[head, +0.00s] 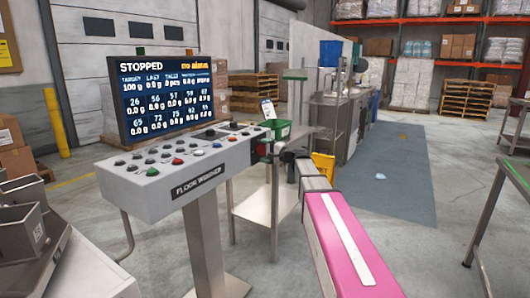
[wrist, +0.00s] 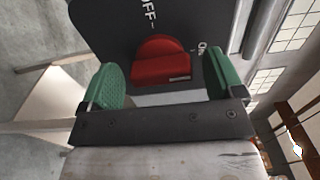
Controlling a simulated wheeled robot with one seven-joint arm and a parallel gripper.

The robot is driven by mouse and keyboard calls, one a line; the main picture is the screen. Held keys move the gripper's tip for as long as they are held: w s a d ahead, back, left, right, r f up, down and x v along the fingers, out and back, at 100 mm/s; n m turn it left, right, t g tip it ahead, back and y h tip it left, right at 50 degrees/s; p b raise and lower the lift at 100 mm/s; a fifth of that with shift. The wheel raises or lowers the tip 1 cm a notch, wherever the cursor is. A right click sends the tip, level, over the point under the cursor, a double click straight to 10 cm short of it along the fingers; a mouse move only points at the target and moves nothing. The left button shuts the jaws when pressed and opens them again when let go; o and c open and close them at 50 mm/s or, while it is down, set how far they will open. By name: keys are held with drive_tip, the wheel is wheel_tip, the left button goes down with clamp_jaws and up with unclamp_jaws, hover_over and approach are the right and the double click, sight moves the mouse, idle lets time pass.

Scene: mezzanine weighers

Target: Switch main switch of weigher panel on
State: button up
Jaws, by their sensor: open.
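The weigher panel (head: 180,175) is a grey sloped console on a post, labelled FLOOR WEIGHER. Its screen (head: 165,97) reads STOPPED. The main switch (wrist: 160,68) is a red rotary knob on a dark plate (wrist: 105,25) on the console's right side. The plate has OFF lettering at the top and a partly hidden label at the right. My gripper (wrist: 161,74) is open, its green-padded fingers on either side of the red knob with gaps both sides. In the head view my gripper (head: 272,149) is at the console's right end, where the switch is mostly hidden.
Several buttons (head: 165,158) cover the console top. Metal hoppers (head: 30,225) are at the lower left. A steel table (head: 500,200) is at the right, with open floor between.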

drive_tip(key=v, duration=1)
drive_tip(key=shift+s+d, duration=0.2)
drive_tip(key=shift+d, duration=0.1)
drive_tip(key=shift+f, duration=0.1)
drive_tip(key=s+a+f+n+g+h, duration=0.2)
drive_tip(key=s+f+g+h, duration=0.1)
drive_tip(key=s+f, duration=0.55)
drive_tip(key=s+a+f+n+g+h, duration=0.25)
drive_tip(key=s+f, duration=0.25)
drive_tip(key=f, duration=0.7)
drive_tip(key=s+d+f+n+g+h, duration=0.1)
drive_tip(key=s+d+f+g+h, duration=0.1)
drive_tip(key=s+f+h, duration=0.2)
drive_tip(key=s+d+f+n+g+h, duration=0.2)
drive_tip(key=s+f+h, duration=0.3)
drive_tip(key=s+f, duration=0.3)
drive_tip(key=s+d+g, duration=0.1)
drive_tip(key=s, duration=0.2)
drive_tip(key=shift+s+f, duration=0.25)
drive_tip(key=shift+s, duration=0.1)
